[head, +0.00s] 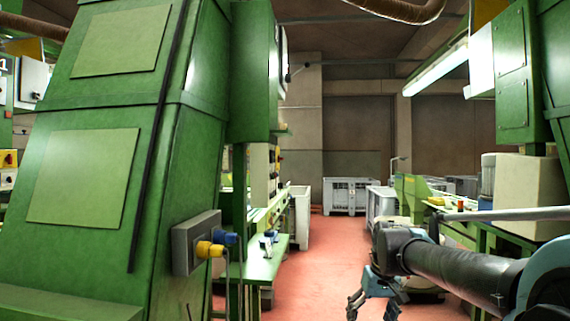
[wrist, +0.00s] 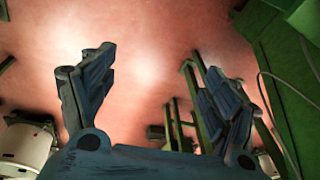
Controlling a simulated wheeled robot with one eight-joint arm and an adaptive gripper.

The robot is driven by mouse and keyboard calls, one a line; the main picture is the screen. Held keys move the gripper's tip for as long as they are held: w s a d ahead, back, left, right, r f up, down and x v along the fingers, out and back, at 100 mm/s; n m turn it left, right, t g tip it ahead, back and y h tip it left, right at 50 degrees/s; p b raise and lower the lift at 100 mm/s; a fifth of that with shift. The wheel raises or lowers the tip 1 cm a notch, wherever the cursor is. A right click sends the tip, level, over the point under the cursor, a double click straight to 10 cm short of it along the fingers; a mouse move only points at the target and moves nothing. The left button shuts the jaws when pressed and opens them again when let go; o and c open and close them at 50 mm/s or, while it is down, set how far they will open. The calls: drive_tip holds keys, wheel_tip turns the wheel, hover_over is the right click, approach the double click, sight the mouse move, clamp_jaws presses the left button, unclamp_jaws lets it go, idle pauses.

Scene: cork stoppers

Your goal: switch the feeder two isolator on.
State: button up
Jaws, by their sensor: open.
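No switch in view can be read as the feeder two isolator. At the far left edge of the head view is a yellow switch box with a red knob (head: 9,159). A pale box with a dark knob (head: 8,180) sits just below it. Their labels and knob settings are too small to read. My gripper (head: 372,306) is open and empty at the lower right of the head view, pointing down over the red floor, far from those boxes. In the wrist view its spread fingers (wrist: 155,85) have nothing between them.
A large green machine (head: 85,175) fills the left, with a grey socket box (head: 196,242) holding yellow and blue plugs. Green machinery (head: 512,75) stands at right. The red floor aisle (head: 325,255) between is clear, with grey crates (head: 348,196) at its far end.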

drive_tip(key=w+a+r+n+y, duration=0.2)
drive_tip(key=w+a+r+y, duration=0.15)
drive_tip(key=w+r, duration=0.7)
drive_tip(key=w+a+r+n+y, duration=0.2)
drive_tip(key=w+a+r+n, duration=0.15)
drive_tip(key=w+r, duration=0.65)
drive_tip(key=w+a+r+n+y, duration=0.25)
drive_tip(key=w+a+r, duration=0.25)
drive_tip(key=w+r, duration=0.55)
drive_tip(key=w+r+n+y, duration=0.3)
drive_tip(key=w+r, duration=0.1)
drive_tip(key=w, duration=0.7)
drive_tip(key=w+r+n+g+y, duration=0.1)
drive_tip(key=w+r+n+y, duration=0.2)
drive_tip(key=w, duration=0.7)
drive_tip(key=w+r+n+y, duration=0.2)
drive_tip(key=w+r, duration=0.3)
drive_tip(key=w, duration=0.6)
drive_tip(key=a, duration=1.6)
drive_tip(key=shift+a+f, duration=0.15)
drive_tip(key=shift+a, duration=0.05)
drive_tip(key=c, duration=1.1)
